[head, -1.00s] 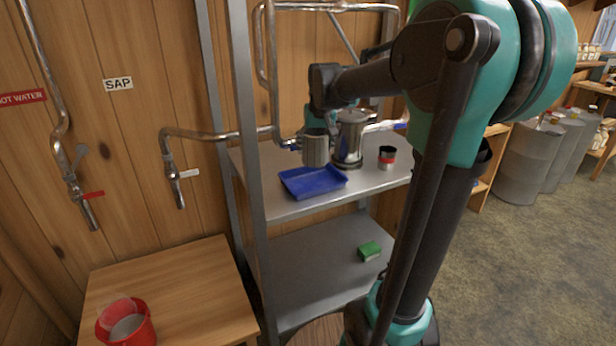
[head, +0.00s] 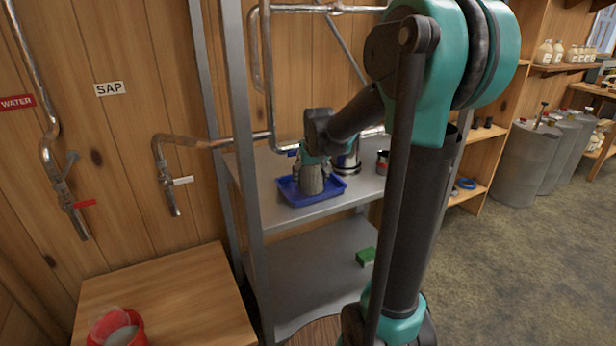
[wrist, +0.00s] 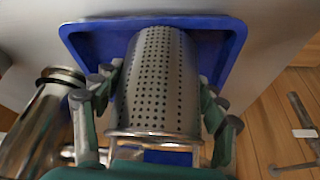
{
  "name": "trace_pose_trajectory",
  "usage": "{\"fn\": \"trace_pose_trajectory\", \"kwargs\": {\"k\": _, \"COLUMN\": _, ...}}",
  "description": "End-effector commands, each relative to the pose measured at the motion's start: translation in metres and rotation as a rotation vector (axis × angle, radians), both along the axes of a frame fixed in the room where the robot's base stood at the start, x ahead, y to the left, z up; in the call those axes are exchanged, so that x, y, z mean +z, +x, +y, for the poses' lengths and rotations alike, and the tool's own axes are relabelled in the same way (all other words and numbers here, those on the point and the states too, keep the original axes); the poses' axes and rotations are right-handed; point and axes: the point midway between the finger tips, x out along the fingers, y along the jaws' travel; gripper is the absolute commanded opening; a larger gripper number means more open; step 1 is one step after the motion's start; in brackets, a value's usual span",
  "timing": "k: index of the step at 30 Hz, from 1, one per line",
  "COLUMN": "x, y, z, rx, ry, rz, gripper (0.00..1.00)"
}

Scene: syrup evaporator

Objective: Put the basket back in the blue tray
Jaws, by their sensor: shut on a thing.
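The basket (wrist: 160,75) is a perforated metal cylinder. It fills the middle of the wrist view, with my gripper's (wrist: 158,108) fingers closed on its two sides. In the head view the basket (head: 311,182) is upright below my gripper (head: 312,168), over the blue tray (head: 331,197). The blue tray is shallow and rimmed and lies on the shelf's upper level; in the wrist view the tray (wrist: 236,40) surrounds the basket's far end. Whether the basket touches the tray floor cannot be told.
A metal pot (head: 347,163) stands just behind the tray, and close to my gripper in the wrist view (wrist: 35,125). A red-and-black can (head: 382,162) is to its right. A green sponge (head: 365,257) lies on the lower shelf. Metal posts (head: 245,150) frame the shelf.

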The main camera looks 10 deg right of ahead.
Motion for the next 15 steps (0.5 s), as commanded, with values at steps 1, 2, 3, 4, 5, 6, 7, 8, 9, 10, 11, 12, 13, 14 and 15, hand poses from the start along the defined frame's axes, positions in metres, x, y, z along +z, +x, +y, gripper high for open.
{"fn": "trace_pose_trajectory", "kwargs": {"k": 1, "x": -0.002, "y": 0.002, "z": 0.0, "rx": -0.001, "ry": 0.002, "rz": 0.003, "gripper": 0.14}}
{"fn": "trace_pose_trajectory", "kwargs": {"k": 2, "x": -0.002, "y": 0.005, "z": 0.001, "rx": -0.001, "ry": 0.002, "rz": 0.003, "gripper": 0.14}}
{"fn": "trace_pose_trajectory", "kwargs": {"k": 3, "x": -0.002, "y": 0.01, "z": 0.001, "rx": -0.001, "ry": 0.002, "rz": 0.003, "gripper": 0.14}}
{"fn": "trace_pose_trajectory", "kwargs": {"k": 4, "x": -0.002, "y": 0.015, "z": 0.001, "rx": -0.001, "ry": 0.002, "rz": 0.003, "gripper": 0.14}}
{"fn": "trace_pose_trajectory", "kwargs": {"k": 5, "x": -0.002, "y": 0.02, "z": 0.001, "rx": -0.001, "ry": 0.002, "rz": 0.003, "gripper": 0.14}}
{"fn": "trace_pose_trajectory", "kwargs": {"k": 6, "x": -0.002, "y": 0.027, "z": 0.002, "rx": -0.001, "ry": 0.002, "rz": 0.003, "gripper": 0.14}}
{"fn": "trace_pose_trajectory", "kwargs": {"k": 7, "x": -0.002, "y": 0.032, "z": 0.002, "rx": -0.001, "ry": 0.002, "rz": 0.003, "gripper": 0.14}}
{"fn": "trace_pose_trajectory", "kwargs": {"k": 8, "x": -0.002, "y": 0.036, "z": 0.002, "rx": -0.001, "ry": 0.002, "rz": 0.003, "gripper": 0.14}}
{"fn": "trace_pose_trajectory", "kwargs": {"k": 9, "x": -0.002, "y": 0.041, "z": 0.002, "rx": -0.001, "ry": 0.002, "rz": 0.003, "gripper": 0.14}}
{"fn": "trace_pose_trajectory", "kwargs": {"k": 10, "x": -0.006, "y": 0.04, "z": 0.002, "rx": -0.001, "ry": 0.002, "rz": 0.003, "gripper": 0.14}}
{"fn": "trace_pose_trajectory", "kwargs": {"k": 11, "x": -0.009, "y": 0.039, "z": 0.002, "rx": -0.001, "ry": 0.002, "rz": 0.003, "gripper": 0.13}}
{"fn": "trace_pose_trajectory", "kwargs": {"k": 12, "x": -0.012, "y": 0.039, "z": 0.002, "rx": -0.001, "ry": 0.001, "rz": 0.003, "gripper": 0.13}}
{"fn": "trace_pose_trajectory", "kwargs": {"k": 13, "x": -0.013, "y": 0.039, "z": 0.002, "rx": -0.001, "ry": 0.001, "rz": 0.002, "gripper": 0.13}}
{"fn": "trace_pose_trajectory", "kwargs": {"k": 14, "x": -0.013, "y": 0.039, "z": 0.002, "rx": -0.001, "ry": 0.001, "rz": 0.002, "gripper": 0.13}}
{"fn": "trace_pose_trajectory", "kwargs": {"k": 15, "x": -0.014, "y": 0.039, "z": 0.002, "rx": -0.001, "ry": 0.001, "rz": 0.002, "gripper": 0.13}}
